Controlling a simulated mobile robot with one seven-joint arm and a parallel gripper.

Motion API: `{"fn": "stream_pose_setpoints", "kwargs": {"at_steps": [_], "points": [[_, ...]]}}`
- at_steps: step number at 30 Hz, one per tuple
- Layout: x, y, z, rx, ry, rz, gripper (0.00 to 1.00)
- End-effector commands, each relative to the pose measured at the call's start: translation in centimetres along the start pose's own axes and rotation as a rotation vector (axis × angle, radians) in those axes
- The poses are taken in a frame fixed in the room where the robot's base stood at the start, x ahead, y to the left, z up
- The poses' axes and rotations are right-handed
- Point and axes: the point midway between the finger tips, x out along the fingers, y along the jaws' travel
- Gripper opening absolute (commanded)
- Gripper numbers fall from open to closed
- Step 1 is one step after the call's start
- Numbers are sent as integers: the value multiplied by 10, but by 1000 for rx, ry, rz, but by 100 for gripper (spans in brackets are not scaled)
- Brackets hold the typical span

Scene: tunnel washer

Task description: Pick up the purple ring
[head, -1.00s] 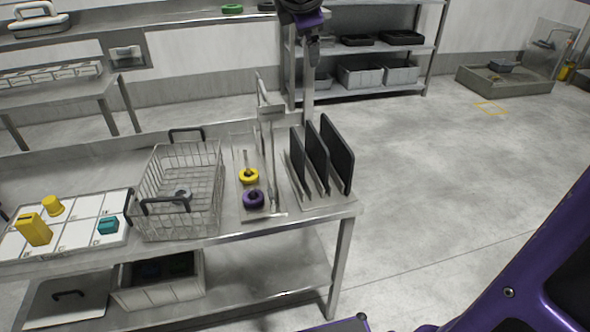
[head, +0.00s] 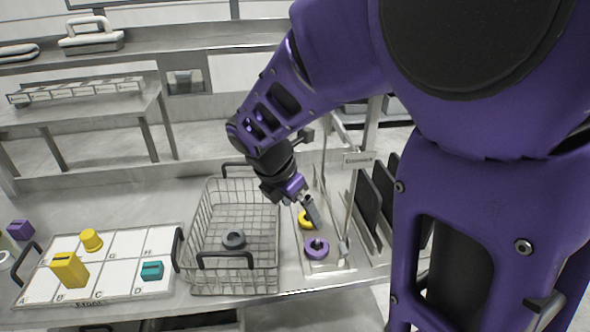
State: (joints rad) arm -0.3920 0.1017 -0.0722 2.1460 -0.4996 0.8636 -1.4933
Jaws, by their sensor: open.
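The purple ring (head: 316,249) lies flat at the front end of a narrow clear-walled tray (head: 331,271), around or beside a short peg; I cannot tell which. A yellow ring (head: 304,219) lies just behind it, partly hidden by my gripper. My gripper (head: 315,224) points down and to the right, above and just behind the purple ring. It is open and holds nothing that I can see. Its fingers overlap the yellow ring in the picture, and any contact is unclear.
A wire basket (head: 207,215) with a grey ring (head: 234,240) stands left of the tray. A white lettered board (head: 111,284) carries yellow blocks and a teal block (head: 152,271).

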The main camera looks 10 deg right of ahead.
Motion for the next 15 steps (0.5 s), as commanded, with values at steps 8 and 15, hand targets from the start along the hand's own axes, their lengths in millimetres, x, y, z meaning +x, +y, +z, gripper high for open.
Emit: {"fn": "stream_pose_setpoints", "kwargs": {"at_steps": [8, 15], "points": [[59, 0, -2, 0, 0, -2, 100], [103, 1, -1, 1, -1, -1, 100]]}}
